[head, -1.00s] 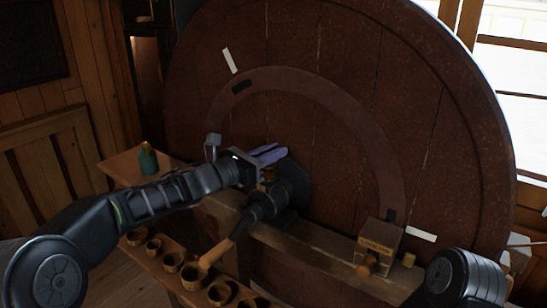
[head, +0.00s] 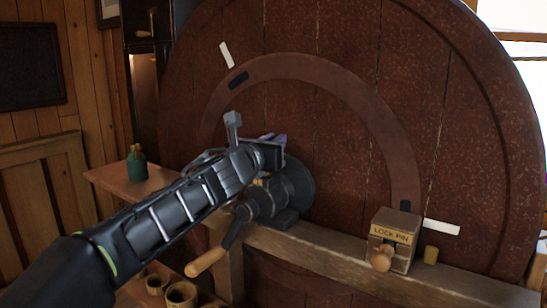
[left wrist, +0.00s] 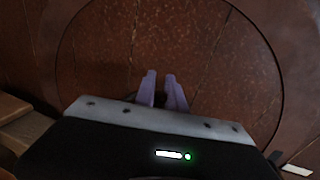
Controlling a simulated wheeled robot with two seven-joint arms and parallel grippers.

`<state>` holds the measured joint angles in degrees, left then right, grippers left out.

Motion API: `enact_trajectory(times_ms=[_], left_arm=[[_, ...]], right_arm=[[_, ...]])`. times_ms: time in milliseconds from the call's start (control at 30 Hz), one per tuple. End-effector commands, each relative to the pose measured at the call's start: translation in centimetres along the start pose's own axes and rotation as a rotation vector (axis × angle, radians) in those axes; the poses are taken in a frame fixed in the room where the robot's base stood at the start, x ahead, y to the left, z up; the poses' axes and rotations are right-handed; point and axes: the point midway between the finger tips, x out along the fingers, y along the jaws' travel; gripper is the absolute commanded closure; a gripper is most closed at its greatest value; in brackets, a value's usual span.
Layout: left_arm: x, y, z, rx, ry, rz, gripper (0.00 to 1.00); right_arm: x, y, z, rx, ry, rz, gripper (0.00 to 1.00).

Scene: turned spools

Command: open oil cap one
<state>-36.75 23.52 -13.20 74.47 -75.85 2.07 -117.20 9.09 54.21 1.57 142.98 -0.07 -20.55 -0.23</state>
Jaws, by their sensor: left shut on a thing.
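My left gripper (head: 273,138) has its pale purple fingers over the top of the black crank housing (head: 292,192), in front of the big round wooden wheel. In the left wrist view the fingers (left wrist: 161,78) are almost parallel with a narrow gap, and a small dark thing shows low between them. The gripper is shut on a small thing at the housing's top. This is where oil cap one seems to be, but the gripper hides it, so I cannot see whether it has turned or lifted. My right gripper is not in view.
A crank handle (head: 206,263) sticks out low from the housing. A green bottle (head: 137,165) stands on the left shelf. Wooden cups (head: 181,295) sit below.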

Motion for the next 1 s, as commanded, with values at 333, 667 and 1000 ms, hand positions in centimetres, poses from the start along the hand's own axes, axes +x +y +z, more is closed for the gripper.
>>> enact_trajectory(times_ms=[333,667,1000], left_arm=[[0.2,-0.5,-0.7,0.001,-0.001,0.169,1.0],[0.7,-0.8,0.6,0.004,0.003,0.48,1.0],[1.0,-0.5,1.0,0.006,0.003,0.756,1.0]], right_arm=[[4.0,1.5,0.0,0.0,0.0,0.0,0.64],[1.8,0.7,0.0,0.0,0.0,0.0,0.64],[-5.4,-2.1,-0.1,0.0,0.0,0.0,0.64]])
